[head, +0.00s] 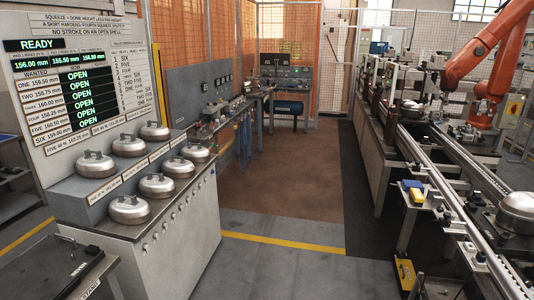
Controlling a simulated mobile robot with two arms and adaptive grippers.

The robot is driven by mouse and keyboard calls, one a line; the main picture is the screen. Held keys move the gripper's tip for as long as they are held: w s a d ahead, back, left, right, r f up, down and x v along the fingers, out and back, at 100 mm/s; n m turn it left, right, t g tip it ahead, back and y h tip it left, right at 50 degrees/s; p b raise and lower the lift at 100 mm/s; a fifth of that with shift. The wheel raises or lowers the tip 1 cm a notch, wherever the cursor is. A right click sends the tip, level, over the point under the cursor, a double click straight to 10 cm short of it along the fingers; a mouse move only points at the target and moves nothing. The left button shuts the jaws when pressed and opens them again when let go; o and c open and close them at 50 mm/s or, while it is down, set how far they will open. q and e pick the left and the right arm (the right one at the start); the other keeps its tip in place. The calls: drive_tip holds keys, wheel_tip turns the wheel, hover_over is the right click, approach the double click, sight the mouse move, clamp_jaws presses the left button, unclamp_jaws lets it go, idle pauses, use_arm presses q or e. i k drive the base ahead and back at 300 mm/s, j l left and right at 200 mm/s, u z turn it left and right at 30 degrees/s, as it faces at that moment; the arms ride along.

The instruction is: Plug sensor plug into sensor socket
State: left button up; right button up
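Neither of my grippers shows in the head view. I cannot pick out the sensor plug or the sensor socket for certain at this distance. A small blue block (411,184) and a yellow block (417,196) sit on a bracket shelf beside the conveyor at the right, but I cannot tell what they are. A silver domed compressor shell (517,212) stands on the conveyor line at the right edge.
A grey cabinet (175,245) with several silver domed shells and a READY display board (85,80) stands at left. A conveyor rail (435,170) runs along the right, under an orange robot arm (480,55). The middle floor (285,225) is clear, crossed by a yellow line.

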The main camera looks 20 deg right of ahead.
sight(481, 257)
drive_tip(key=i+l+z, duration=0.15)
drive_tip(key=z, duration=0.35)
drive_tip(key=i+z, duration=0.65)
drive_tip(key=z, duration=0.3)
drive_tip(key=i+j+z, duration=0.15)
drive_tip(key=z, duration=0.35)
drive_tip(key=i+j+z, duration=0.3)
drive_tip(key=z, duration=0.2)
drive_tip(key=i+j+z, duration=0.2)
drive_tip(key=z, duration=0.2)
drive_tip(key=i+j+z, duration=0.5)
drive_tip(key=j+z, duration=0.25)
drive_tip(key=i+j+z, duration=0.15)
drive_tip(key=j+z, duration=0.25)
